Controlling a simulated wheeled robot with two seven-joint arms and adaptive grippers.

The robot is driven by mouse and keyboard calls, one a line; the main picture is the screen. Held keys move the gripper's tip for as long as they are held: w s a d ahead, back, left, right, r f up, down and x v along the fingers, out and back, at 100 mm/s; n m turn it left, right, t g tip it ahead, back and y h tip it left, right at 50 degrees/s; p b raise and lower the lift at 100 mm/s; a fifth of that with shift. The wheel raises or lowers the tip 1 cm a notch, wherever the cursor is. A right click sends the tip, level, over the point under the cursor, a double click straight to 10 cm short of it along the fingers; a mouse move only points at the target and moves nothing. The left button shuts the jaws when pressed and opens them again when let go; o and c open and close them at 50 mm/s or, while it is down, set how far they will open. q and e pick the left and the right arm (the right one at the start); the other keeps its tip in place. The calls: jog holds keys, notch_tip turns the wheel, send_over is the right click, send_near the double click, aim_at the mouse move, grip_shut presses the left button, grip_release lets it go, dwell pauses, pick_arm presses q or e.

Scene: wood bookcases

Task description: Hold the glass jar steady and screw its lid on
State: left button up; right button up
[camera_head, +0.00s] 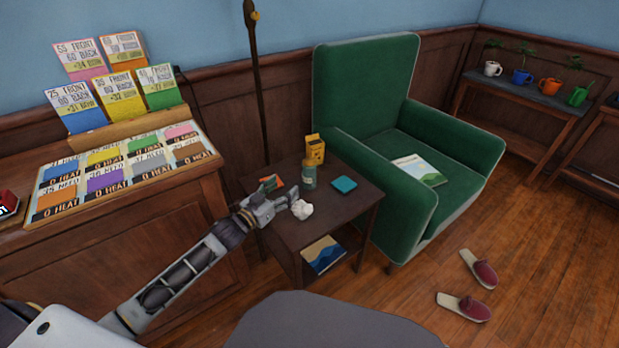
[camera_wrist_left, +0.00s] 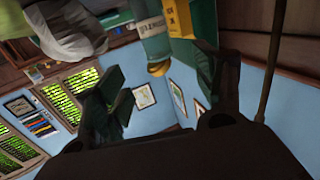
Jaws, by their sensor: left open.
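The jar (camera_head: 309,176), teal-green with a pale label, stands upright on the small dark side table (camera_head: 345,207). In the left wrist view, which is turned over, the jar (camera_wrist_left: 150,32) hangs from the top edge with a gold-coloured piece (camera_wrist_left: 158,68) at its lower end. It looks like the lid, but I cannot tell how tightly it sits. My left gripper (camera_head: 288,198) is open and empty, just left and front of the jar and apart from it. In the wrist view its two fingers (camera_wrist_left: 163,90) stand wide apart. My right gripper is out of view.
A crumpled white thing (camera_head: 301,209) lies close to the left gripper. A yellow box (camera_head: 315,150) stands behind the jar. A teal block (camera_head: 344,184) lies to the right, a small packet (camera_head: 271,182) to the left. A green armchair (camera_head: 375,140) borders the table.

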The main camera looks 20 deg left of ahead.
aim_at(305, 170)
pick_arm(q)
jog(key=shift+d+r, duration=0.1)
jog(key=shift+r, duration=0.1)
jog(key=shift+w, duration=0.1)
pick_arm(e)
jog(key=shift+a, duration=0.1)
pick_arm(q)
jog(key=shift+w+d, duration=0.15)
jog(key=shift+w, duration=0.25)
jog(key=shift+w+d+b, duration=0.2)
jog(key=shift+w+b, duration=0.15)
jog(key=shift+w, duration=0.2)
jog(key=shift+x, duration=0.85)
jog(key=shift+b+x, duration=0.6)
jog(key=shift+x, duration=0.45)
jog(key=shift+b+x, duration=0.3)
jog(key=shift+x, duration=0.75)
jog(key=shift+w+d, duration=0.15)
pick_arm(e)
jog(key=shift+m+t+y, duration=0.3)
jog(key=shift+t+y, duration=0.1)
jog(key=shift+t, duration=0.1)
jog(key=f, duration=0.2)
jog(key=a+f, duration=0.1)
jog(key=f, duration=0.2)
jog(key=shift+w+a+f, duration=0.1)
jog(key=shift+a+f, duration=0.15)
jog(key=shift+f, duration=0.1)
